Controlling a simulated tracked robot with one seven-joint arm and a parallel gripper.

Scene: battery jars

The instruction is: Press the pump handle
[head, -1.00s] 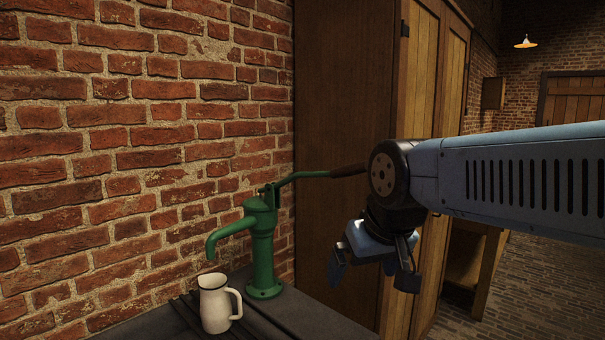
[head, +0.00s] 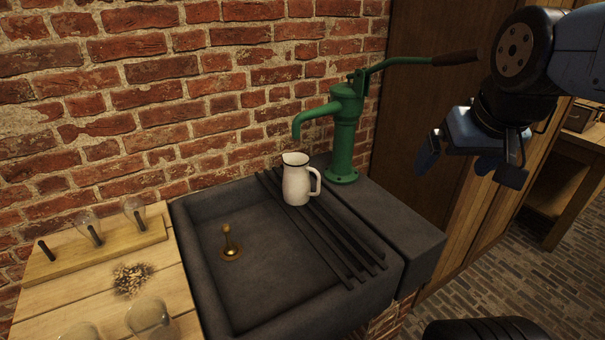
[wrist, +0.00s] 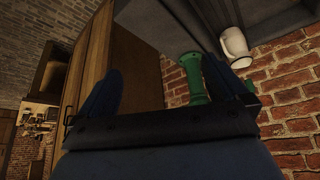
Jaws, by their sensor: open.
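The green pump (head: 343,135) stands upright on the dark stone ledge at the back right of the sink in the head view. Its handle (head: 410,62) reaches right from the pump's top and ends in a dark grip (head: 456,58), which is raised. My gripper (head: 470,172) is open and empty, pointing down, below and to the right of the handle grip and apart from it. In the wrist view, the pump body (wrist: 193,78) shows between and beyond my open fingers (wrist: 140,92). The handle grip cannot be made out there.
A white jug (head: 297,182) stands on the sink's dark slats, under the spout. The stone sink (head: 260,270) has a brass drain piece (head: 229,243). A wooden board with glass jars (head: 150,318) is at left. A wooden cupboard (head: 440,130) stands behind my gripper.

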